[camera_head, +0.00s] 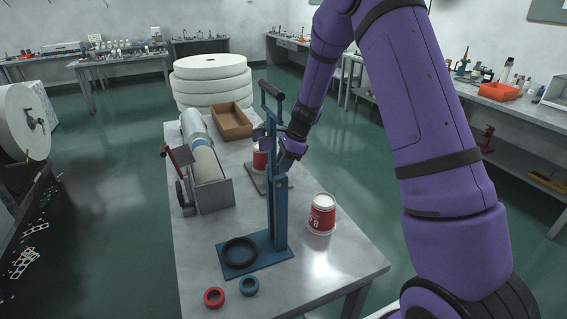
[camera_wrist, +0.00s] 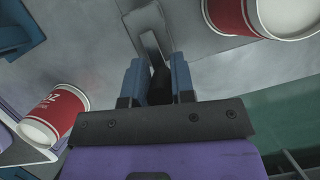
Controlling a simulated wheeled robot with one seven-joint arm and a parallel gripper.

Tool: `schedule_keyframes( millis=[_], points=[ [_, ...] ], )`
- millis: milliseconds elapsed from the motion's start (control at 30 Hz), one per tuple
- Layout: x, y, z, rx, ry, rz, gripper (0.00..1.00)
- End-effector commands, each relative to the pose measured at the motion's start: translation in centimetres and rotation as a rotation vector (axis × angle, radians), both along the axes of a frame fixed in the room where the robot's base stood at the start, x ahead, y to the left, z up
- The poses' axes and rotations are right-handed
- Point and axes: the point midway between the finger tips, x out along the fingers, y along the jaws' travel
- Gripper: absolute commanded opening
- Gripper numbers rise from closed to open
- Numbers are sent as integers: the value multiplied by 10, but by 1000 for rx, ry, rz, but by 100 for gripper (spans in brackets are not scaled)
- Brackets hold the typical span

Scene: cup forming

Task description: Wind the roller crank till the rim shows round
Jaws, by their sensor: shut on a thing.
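My gripper (camera_wrist: 156,68) has its two blue fingers closed around a dark crank handle (camera_wrist: 159,88) in the wrist view. A grey metal crank arm (camera_wrist: 150,35) runs up from the handle. A red and white cup (camera_wrist: 235,14) is at the upper right, its pale round end partly cut off. Another red and white cup (camera_wrist: 58,110) is at the left. In the head view, a cup (camera_head: 260,160) stands on a grey plate, partly hidden by a blue lever press (camera_head: 279,215). The other cup (camera_head: 321,217) stands upright on the table. The crank is hidden there.
The press has a black lever grip and a black ring (camera_head: 240,252) on its base. A red ring (camera_head: 214,298) and a blue ring (camera_head: 249,287) lie in front. A grey stand with a tube (camera_head: 207,165) and a brown tray (camera_head: 231,122) are at left and back. The table's (camera_head: 340,262) front right is clear.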

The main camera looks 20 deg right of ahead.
Motion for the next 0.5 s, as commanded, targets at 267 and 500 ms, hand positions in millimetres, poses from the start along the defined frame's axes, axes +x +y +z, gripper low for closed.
schedule_keyframes(
  millis=[267, 500],
  points=[
    [0, 1, 0, 1, 1, 3, 48],
    [0, 0, 2, 0, -1, 2, 48]
  ],
)
